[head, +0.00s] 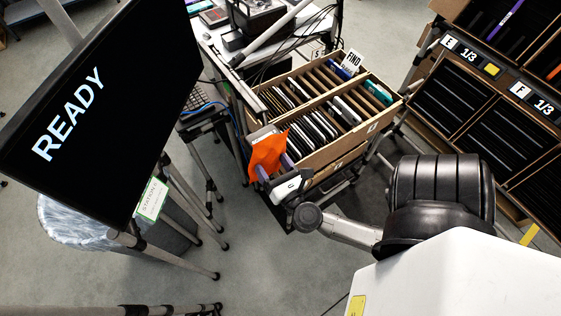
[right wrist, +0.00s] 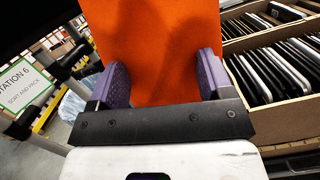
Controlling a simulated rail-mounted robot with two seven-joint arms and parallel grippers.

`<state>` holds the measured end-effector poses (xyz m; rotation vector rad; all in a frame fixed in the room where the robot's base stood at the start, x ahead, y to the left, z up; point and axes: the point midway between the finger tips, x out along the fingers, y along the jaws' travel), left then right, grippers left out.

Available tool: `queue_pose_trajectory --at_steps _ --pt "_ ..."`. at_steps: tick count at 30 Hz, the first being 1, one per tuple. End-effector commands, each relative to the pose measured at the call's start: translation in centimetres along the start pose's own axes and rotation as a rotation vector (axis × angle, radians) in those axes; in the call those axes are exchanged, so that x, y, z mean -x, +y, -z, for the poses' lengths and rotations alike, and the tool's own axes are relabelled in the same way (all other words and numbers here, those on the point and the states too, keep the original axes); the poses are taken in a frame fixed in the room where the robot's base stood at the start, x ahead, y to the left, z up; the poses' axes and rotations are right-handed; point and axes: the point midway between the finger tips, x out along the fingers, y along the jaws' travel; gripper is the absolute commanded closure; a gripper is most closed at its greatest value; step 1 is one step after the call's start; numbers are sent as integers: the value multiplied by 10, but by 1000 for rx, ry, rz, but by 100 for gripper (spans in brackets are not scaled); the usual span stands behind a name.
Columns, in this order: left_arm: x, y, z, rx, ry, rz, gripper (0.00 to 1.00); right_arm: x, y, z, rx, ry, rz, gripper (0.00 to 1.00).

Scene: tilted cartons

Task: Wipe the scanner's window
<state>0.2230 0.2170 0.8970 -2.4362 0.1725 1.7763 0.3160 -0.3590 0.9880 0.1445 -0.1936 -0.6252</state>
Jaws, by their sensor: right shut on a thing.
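My right gripper (head: 275,168) is shut on an orange cloth (head: 266,150), which stands up from its fingers beside the near left corner of a divided carton. In the right wrist view, the cloth (right wrist: 155,40) rises between the purple finger pads of the gripper (right wrist: 157,82) and covers much of what lies beyond. I cannot make out the scanner or its window for sure; a dark device (head: 258,14) stands on the white table at the top, partly cut off. My left gripper is not in view.
The carton (head: 338,149) holds several thin devices in slots. A screen reading READY (head: 95,100) fills the left, above a lined bin (head: 75,228). A labelled rack (head: 482,62) stands at the right. Cables (head: 312,22) hang near the table. Floor shows at bottom centre.

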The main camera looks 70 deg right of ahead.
Motion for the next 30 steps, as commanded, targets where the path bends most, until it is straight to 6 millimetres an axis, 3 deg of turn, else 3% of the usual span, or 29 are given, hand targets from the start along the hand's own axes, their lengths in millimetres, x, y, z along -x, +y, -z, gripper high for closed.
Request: queue_pose_trajectory --at_steps 13,30 --pt "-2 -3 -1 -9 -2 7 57 2 5 0 -2 -2 -4 45" --pt "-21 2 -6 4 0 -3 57 52 4 -5 -1 0 -1 45"
